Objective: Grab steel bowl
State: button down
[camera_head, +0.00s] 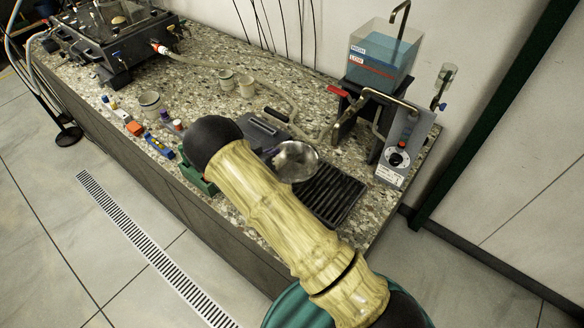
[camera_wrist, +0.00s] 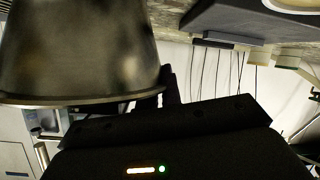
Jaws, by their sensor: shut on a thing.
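The steel bowl (camera_head: 296,161) is a round shiny metal bowl by the black ribbed drain rack on the stone counter, right of my arm in the head view. In the wrist view the bowl (camera_wrist: 80,50) fills the upper left, its wall and rim large and close. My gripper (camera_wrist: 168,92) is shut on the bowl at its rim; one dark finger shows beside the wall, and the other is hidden. In the head view my arm hides the gripper. I cannot tell whether the bowl is lifted off the counter.
The black rack (camera_head: 331,194) lies near the counter's front edge. A blue water tank (camera_head: 380,58) on a stand and a grey device (camera_head: 399,150) are behind and right.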

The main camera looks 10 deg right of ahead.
notch_tip(320, 180, up, 10)
dwell(0.6)
dwell(0.4)
